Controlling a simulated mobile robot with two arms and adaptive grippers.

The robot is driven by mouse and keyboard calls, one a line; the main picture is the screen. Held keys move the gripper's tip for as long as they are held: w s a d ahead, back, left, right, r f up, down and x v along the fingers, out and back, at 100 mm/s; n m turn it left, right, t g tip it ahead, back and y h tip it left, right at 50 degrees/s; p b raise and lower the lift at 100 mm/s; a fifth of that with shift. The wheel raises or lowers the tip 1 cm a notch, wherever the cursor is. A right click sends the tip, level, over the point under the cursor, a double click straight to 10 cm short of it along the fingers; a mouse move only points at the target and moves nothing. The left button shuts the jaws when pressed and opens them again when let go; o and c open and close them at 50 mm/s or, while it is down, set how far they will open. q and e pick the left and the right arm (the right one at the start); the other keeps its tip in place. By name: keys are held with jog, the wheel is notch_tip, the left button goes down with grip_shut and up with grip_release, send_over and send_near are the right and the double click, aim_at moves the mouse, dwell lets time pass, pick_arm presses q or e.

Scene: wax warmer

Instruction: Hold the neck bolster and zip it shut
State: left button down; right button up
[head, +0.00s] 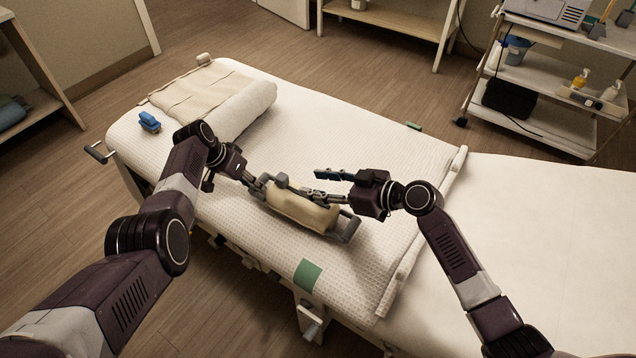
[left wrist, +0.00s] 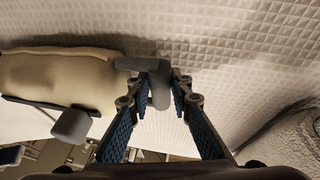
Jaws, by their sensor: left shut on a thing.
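The neck bolster (head: 300,208) is a small cream cushion lying on the white quilted pad of the bed, with grey parts at its ends. It also shows at the left of the left wrist view (left wrist: 55,78). My left gripper (head: 259,186) is shut on a grey end piece (left wrist: 157,84) at the bolster's left end. A grey block (left wrist: 71,125) sits beside the bolster's edge. My right gripper (head: 318,186) is over the bolster's far side with its fingers spread apart. Its lower finger is close to the bolster; contact is unclear. The zip itself cannot be made out.
A rolled white towel (head: 243,110) and a beige cloth (head: 187,96) lie at the bed's far left, near a blue object (head: 149,121). A green patch (head: 308,274) is at the near edge. A trolley (head: 550,130) stands back right. The bed's right part is clear.

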pick_arm(q)
jog(key=c, duration=1.7)
grip_release()
jog(key=shift+o, duration=0.2)
